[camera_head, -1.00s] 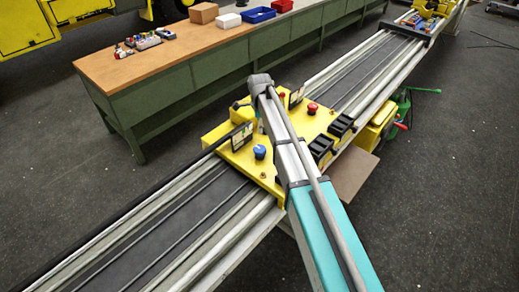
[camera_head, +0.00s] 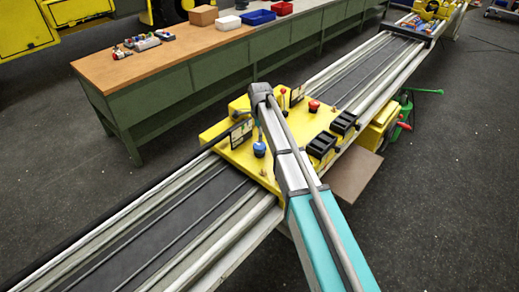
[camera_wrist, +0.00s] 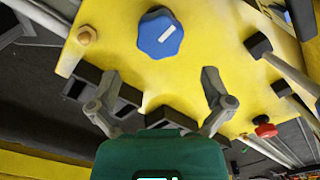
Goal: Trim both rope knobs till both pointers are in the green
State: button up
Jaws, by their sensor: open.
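A yellow carriage (camera_head: 232,158) sits across the rails and carries a blue knob (camera_head: 259,149) and a red knob (camera_head: 314,104). In the wrist view the blue knob (camera_wrist: 160,33) has a white mark and lies beyond my fingertips, untouched by them. My gripper (camera_wrist: 160,95) is open and empty, its two fingers spread above the yellow plate. In the head view my wrist is over the carriage, close to the blue knob. Two dark-framed panels, one near the blue knob (camera_head: 242,132) and one near the red knob (camera_head: 297,96), stand upright; their pointers are too small to read.
Black blocks (camera_head: 322,145) stand on the carriage's right side. A red-tipped lever (camera_head: 283,92) rises near my wrist. In the wrist view, a black-ended lever (camera_wrist: 258,45) and a red part (camera_wrist: 265,128) lie to the right. A workbench (camera_head: 130,80) stands behind the rails.

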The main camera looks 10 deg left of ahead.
aim_at(260, 145)
jog(key=shift+f+b, duration=3)
jog(key=shift+f, duration=0.35)
jog(key=c, duration=0.9)
jog(key=shift+n, duration=0.4)
